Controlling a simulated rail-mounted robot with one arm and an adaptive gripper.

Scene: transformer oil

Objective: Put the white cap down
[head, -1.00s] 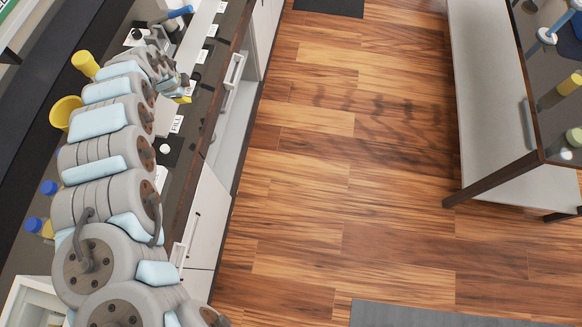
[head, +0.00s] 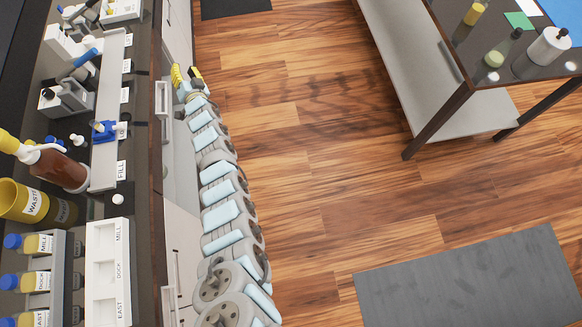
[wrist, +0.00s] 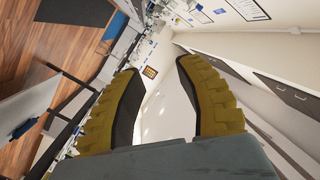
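A small round white cap (head: 118,199) rests on a dark patch of the bench, just below the FILL label. My gripper (head: 187,76) is away from it, up and to the right, past the bench's front edge in the head view. In the wrist view, my gripper (wrist: 158,68) has its yellow fingers with dark pads spread apart and nothing between them. I cannot make out the cap in the wrist view.
A brown bottle (head: 62,168), a yellow WASTE container (head: 24,202) and a blue clamp-like part (head: 103,131) stand on the crowded bench. A white rack (head: 108,270) lies below the cap.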

